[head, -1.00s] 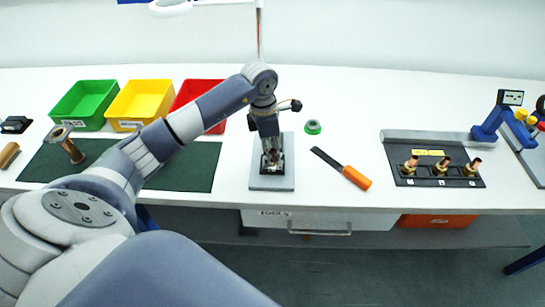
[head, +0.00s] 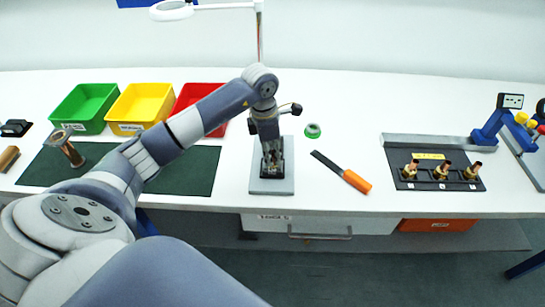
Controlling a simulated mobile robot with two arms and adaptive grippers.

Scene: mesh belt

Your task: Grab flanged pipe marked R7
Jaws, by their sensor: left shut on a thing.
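My left gripper (head: 272,165) points down over a grey base plate (head: 270,187) in the middle of the bench. It is shut on a part that its fingers mostly hide, so I cannot tell its shape or read a mark on it. A brownish metal flanged pipe (head: 72,155) stands tilted on the dark green mat (head: 185,170) at the left, apart from the gripper. No R7 mark is readable on it. My right gripper is not in view.
Green (head: 85,122), yellow (head: 128,128) and red bins stand behind my left arm. An orange-handled tool (head: 355,181) and a green ring (head: 312,131) lie right of the plate. Farther right, a black holder (head: 408,184) carries three brass fittings.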

